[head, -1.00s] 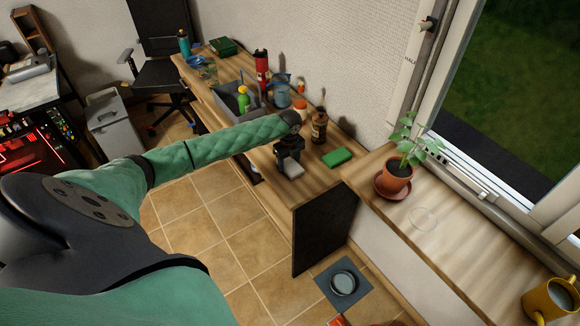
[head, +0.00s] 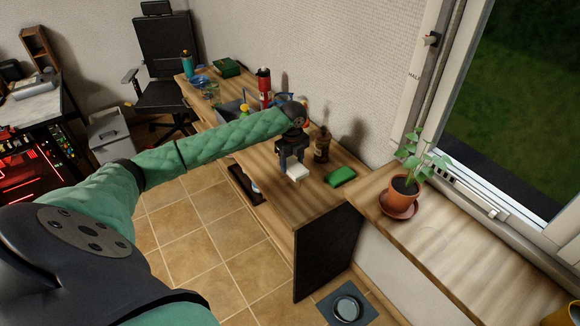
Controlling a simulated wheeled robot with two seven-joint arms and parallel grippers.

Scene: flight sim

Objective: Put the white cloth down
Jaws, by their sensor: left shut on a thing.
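The white cloth (head: 298,174) is a small, pale, folded-looking piece at the tips of my left gripper (head: 292,167). My left gripper points down and is shut on the cloth, over the near end of the wooden counter (head: 281,202). I cannot tell whether the cloth's underside touches the counter. A green sponge-like block (head: 340,176) lies on the counter to the right of the cloth. My right gripper is not in view.
A brown bottle (head: 321,147) stands just behind the gripper. A red bottle (head: 264,85) and other items stand farther back, partly hidden by my arm. A potted plant (head: 401,192) sits on the windowsill at right. Counter near the front edge is clear.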

